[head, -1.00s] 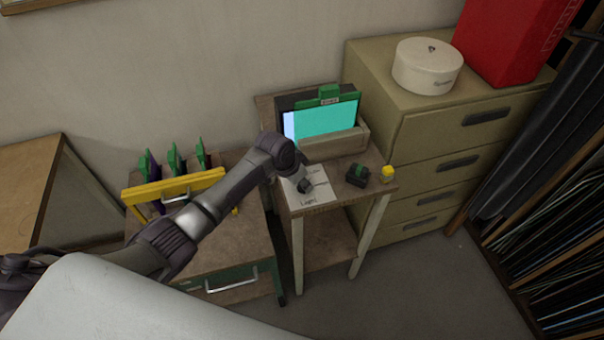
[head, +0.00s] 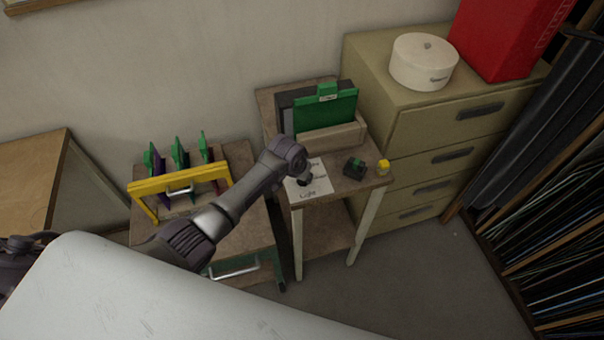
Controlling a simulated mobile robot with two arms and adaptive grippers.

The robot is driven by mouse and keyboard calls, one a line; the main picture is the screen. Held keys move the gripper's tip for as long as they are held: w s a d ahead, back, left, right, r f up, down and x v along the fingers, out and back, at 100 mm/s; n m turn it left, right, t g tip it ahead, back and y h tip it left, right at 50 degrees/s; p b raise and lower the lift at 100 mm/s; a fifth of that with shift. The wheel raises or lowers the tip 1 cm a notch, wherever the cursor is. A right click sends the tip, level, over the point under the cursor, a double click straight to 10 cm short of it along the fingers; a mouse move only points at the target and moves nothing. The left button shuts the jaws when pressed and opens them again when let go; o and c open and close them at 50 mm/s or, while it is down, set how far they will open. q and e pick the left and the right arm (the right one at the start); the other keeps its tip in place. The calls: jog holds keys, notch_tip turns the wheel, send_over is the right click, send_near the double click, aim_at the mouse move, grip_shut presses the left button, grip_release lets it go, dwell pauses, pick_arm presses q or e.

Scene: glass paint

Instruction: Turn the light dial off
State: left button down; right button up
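The light dial (head: 304,182) is a small dark knob on a white sheet (head: 321,186) lettered "Light", on the small side table. My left arm reaches in from the left, and its gripper (head: 302,168) points down at the dial. The wrist hides most of the gripper, so I cannot tell whether its fingers are open or touch the knob. The panel (head: 326,110) in the holder behind the dial is plain green and unlit. My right gripper is not in view.
A dark block with a green top (head: 354,167) and a yellow piece (head: 383,167) sit right of the sheet. A yellow-framed rack (head: 180,184) stands on the cart at left. A beige drawer cabinet (head: 440,130) bounds the right side.

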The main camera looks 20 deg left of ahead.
pick_arm(q)
jog(key=c, duration=0.9)
grip_release()
jog(key=shift+o, duration=0.4)
jog(key=v, duration=1.2)
